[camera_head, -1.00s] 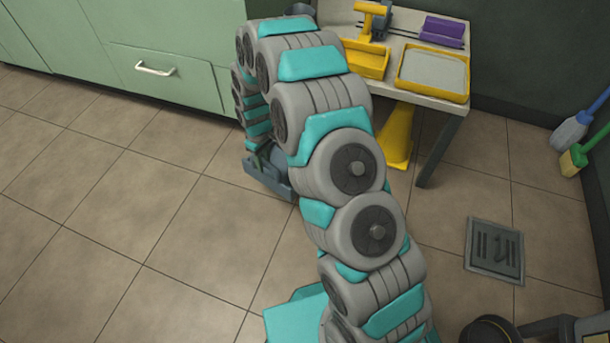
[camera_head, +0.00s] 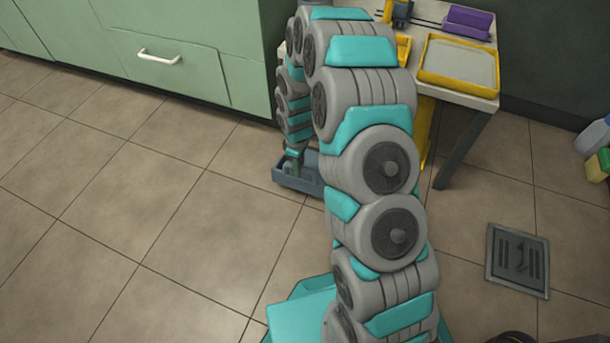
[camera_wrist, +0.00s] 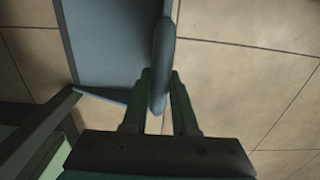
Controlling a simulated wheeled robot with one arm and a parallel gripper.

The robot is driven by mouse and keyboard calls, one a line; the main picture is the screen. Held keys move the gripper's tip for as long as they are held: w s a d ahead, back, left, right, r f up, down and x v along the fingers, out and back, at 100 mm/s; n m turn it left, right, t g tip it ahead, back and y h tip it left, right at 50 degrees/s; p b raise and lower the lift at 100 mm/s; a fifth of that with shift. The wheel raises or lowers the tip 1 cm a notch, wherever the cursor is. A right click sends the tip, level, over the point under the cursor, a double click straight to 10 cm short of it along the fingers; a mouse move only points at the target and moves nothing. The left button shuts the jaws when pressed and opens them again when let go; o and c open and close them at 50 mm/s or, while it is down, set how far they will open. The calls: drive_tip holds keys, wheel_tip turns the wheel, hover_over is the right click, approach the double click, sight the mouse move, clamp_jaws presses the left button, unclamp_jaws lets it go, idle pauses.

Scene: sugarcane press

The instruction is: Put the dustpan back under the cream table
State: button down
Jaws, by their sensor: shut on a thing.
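The dustpan (camera_head: 298,180) is blue-grey and shows low beside the green cabinet's corner, left of the cream table (camera_head: 458,96). My arm hides its right part. My gripper (camera_head: 293,151) is above it, small in the head view. In the wrist view my gripper (camera_wrist: 158,92) is shut on the upright handle of the dustpan (camera_wrist: 110,45), with a finger on each side. The pan lies beyond the fingertips, close to the tiled floor; I cannot tell whether it touches. The space under the table is partly hidden by my arm.
A yellow object (camera_head: 424,125) stands under the table, near a dark table leg (camera_head: 463,150). A yellow tray (camera_head: 458,66) and purple block (camera_head: 468,22) are on top. The green cabinet (camera_head: 215,65) borders the left. A floor drain (camera_head: 517,261) lies right; open tiles lie left.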

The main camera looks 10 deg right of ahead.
drive_tip(key=shift+s+d, duration=0.3)
drive_tip(key=shift+d, duration=0.55)
drive_tip(key=shift+d+f, duration=0.1)
drive_tip(key=shift+f, duration=0.1)
wheel_tip(320, 180, down, 3)
drive_tip(key=shift+s+f+b, duration=0.1)
drive_tip(key=shift+f+b, duration=0.05)
drive_tip(key=shift+b, duration=0.25)
drive_tip(key=c, duration=0.7)
unclamp_jaws()
